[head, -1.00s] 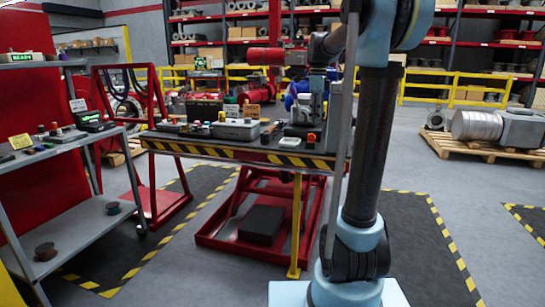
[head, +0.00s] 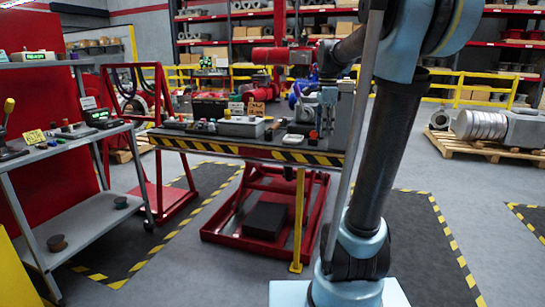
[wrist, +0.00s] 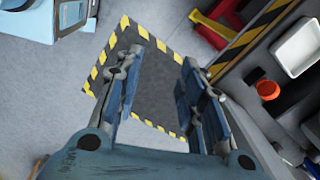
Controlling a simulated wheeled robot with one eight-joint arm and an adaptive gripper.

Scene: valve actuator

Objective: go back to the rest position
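My gripper (wrist: 162,60) is open, with its two blue-grey fingers apart and only floor showing between them. In the head view my gripper (head: 327,112) is small, hangs down near the right end of the workbench (head: 250,153) and is partly hidden by my own arm. In the wrist view the bench edge runs down the right side, to the right of the fingers. I see nothing held.
A red knob (wrist: 267,89) and a white tray (wrist: 299,47) lie on the bench, close right of my gripper. A grey shelf cart (head: 75,145) stands left. A pallet (head: 480,146) with a metal cylinder is at right. Open floor lies right of the bench.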

